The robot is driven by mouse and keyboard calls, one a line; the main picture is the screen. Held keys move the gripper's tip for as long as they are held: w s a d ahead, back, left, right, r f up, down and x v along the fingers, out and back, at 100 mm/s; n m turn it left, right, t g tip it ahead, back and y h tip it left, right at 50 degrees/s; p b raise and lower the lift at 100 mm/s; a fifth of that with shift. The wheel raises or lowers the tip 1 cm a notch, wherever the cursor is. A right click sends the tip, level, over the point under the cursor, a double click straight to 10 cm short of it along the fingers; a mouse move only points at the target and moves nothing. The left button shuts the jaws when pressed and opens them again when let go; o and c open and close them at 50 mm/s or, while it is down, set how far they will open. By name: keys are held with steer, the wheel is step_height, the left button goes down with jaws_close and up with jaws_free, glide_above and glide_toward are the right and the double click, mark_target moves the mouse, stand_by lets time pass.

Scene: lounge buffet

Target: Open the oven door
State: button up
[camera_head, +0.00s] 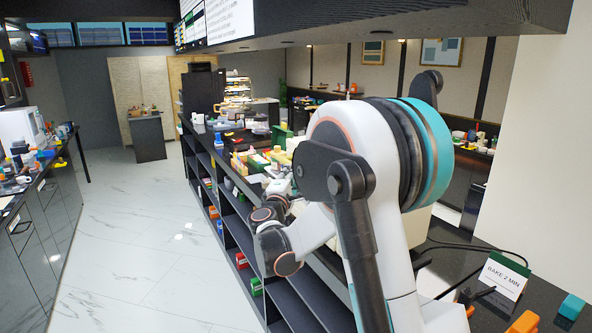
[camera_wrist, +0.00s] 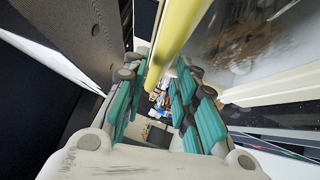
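In the wrist view, my gripper (camera_wrist: 157,78) is open, with its teal-padded fingers apart. A long yellow bar, apparently the oven handle (camera_wrist: 182,35), runs from the top edge down between the fingertips. Gaps show on both sides of it, so the fingers do not look closed on it; exact depth is hard to tell. To the right is a pale-framed, dark glass panel, apparently the oven door (camera_wrist: 270,45). In the head view, my arm hides most of the oven, and a cream part of its body (camera_head: 418,230) shows behind the arm. My gripper cannot be made out there.
A "BAKE 2 MIN" sign (camera_head: 503,278) stands on the dark counter at right, near a black cable, orange blocks (camera_head: 524,322) and a teal block (camera_head: 571,306). Food items crowd the counter beyond my arm. The marble floor (camera_head: 130,240) at left is clear.

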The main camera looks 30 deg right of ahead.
steer(key=shift+x, duration=2.4)
jaws_close()
